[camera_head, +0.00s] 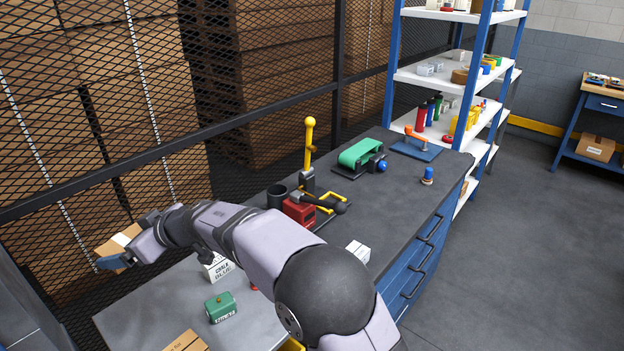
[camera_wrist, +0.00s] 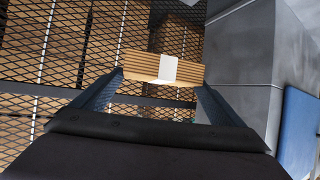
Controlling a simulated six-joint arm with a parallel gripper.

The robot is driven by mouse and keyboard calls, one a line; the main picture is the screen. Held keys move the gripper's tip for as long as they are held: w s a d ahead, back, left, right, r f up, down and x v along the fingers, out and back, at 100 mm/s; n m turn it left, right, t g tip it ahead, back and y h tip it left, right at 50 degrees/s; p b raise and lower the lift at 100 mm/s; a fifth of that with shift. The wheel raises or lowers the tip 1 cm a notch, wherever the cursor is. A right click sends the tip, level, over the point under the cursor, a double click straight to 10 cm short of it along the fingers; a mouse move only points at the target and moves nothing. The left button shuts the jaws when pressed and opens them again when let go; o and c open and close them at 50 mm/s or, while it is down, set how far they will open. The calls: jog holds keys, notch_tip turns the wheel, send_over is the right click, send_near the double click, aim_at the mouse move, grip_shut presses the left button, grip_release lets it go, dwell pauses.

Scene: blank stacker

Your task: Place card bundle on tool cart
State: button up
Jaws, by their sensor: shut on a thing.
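The card bundle (camera_head: 120,239) is a brown stack with a white band around its middle. It also shows in the wrist view (camera_wrist: 140,65), held crosswise between the two fingers of my gripper (camera_wrist: 160,82). In the head view my gripper (camera_head: 118,256) is at the left, in front of the mesh fence, with the bundle raised. A light grey top (camera_head: 150,310) lies at the lower left; I cannot tell for certain whether it is the tool cart. My arm hides part of it.
On the grey top are a green block (camera_head: 220,307), a white chalk box (camera_head: 217,267) and a brown box (camera_head: 186,342). A dark workbench (camera_head: 400,225) with tools stands beyond. The mesh fence (camera_head: 60,150) runs close behind my gripper. A grey cabinet (camera_wrist: 240,55) stands right in the wrist view.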

notch_tip(320, 180, up, 6)
jog(key=shift+r, duration=0.1)
jog(key=w+d+m+t+h, duration=0.2)
jog(key=w+d, duration=0.4)
jog(key=d, duration=0.5)
jog(key=w+d+m+t+h+p, duration=0.1)
jog(key=w+d+m+t, duration=0.15)
jog(key=w+d, duration=0.7)
jog(key=w+d+m+t+h, duration=0.15)
jog(key=w+d, duration=0.25)
jog(key=d, duration=1)
jog(key=d+m+t+h+p, duration=0.1)
jog(key=d+m+h, duration=0.4)
jog(key=d, duration=2.1)
notch_tip(320, 180, down, 10)
jog(key=shift+a+f, duration=0.15)
jog(key=shift+f, duration=0.1)
jog(key=shift+y, duration=0.25)
jog(key=shift+f+b, duration=1.3)
jog(key=shift+f, duration=4.05)
jog(key=shift+c, duration=0.2)
